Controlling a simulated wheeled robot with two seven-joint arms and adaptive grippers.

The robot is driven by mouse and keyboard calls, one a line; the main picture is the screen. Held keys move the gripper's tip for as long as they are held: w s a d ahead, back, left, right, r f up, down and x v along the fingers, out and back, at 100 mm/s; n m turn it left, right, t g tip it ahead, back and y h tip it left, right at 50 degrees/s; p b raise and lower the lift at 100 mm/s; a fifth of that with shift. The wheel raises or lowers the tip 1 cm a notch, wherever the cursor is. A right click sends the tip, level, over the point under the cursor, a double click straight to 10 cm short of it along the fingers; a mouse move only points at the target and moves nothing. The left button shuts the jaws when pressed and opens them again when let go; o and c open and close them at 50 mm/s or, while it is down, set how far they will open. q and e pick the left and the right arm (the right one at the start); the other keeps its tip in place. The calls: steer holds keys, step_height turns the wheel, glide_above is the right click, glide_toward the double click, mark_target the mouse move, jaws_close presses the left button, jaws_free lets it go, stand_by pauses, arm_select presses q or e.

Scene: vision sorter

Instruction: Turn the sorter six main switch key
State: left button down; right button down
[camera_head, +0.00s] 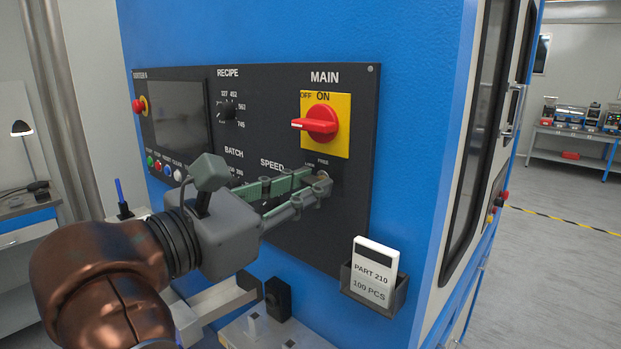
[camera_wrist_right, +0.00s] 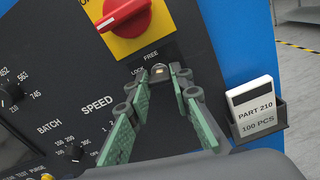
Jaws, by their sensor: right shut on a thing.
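The sorter's black control panel (camera_head: 280,100) sits on a blue cabinet. The red main switch (camera_head: 321,122) is on a yellow plate, its handle lying sideways and pointing left; it also shows in the right wrist view (camera_wrist_right: 126,14). Below it is the key (camera_wrist_right: 159,71) with LOCK and FREE labels above. My right gripper (camera_head: 322,182) is at this key, with its green-padded fingers closed about it; the fingertips also show in the right wrist view (camera_wrist_right: 164,73). The fingertips mostly hide the key, so its turn angle is hard to tell. My left gripper is not in view.
A card holder (camera_head: 373,285) with a PART 210 card juts out below right of the key. The recipe knob (camera_head: 227,112), a dark screen (camera_head: 178,115) and several buttons are further left on the panel. Open floor (camera_head: 560,240) lies to the right.

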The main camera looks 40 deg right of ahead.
steer(key=m+p, duration=0.2)
steer(key=m, duration=0.3)
steer(key=shift+r+m, duration=0.1)
steer(key=shift+m, duration=0.2)
steer(key=shift+m+p, duration=0.45)
steer(key=shift+m, duration=3.45)
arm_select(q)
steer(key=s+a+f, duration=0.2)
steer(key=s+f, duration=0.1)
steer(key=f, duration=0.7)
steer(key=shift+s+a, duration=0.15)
arm_select(e)
steer(key=shift+m, duration=1.1)
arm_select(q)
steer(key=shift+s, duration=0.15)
